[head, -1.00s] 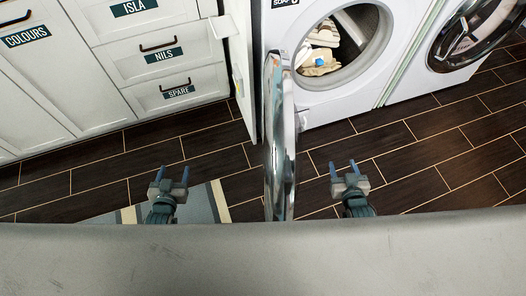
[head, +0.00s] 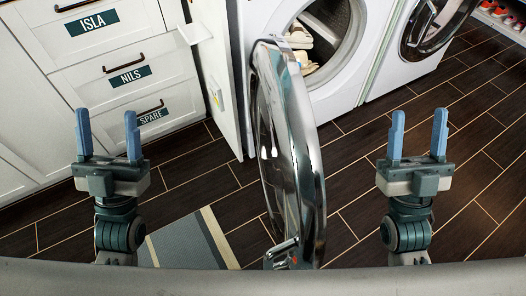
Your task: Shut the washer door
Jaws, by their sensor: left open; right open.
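The washer door (head: 311,165), a round glass door with a chrome rim, stands swung wide open and edge-on towards me in the head view. Its washer (head: 345,88) is the white machine behind it, with light-coloured laundry (head: 301,45) showing in the drum opening. My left gripper (head: 107,136) is open and empty, left of the door and apart from it. My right gripper (head: 419,134) is open and empty, right of the door and apart from it, over the dark floor.
White labelled drawers (head: 107,66) stand at the left, with a white panel (head: 215,85) beside the washer. A second front-loading machine (head: 401,58) stands to the right. Dark tiled floor (head: 480,140) is free at the right.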

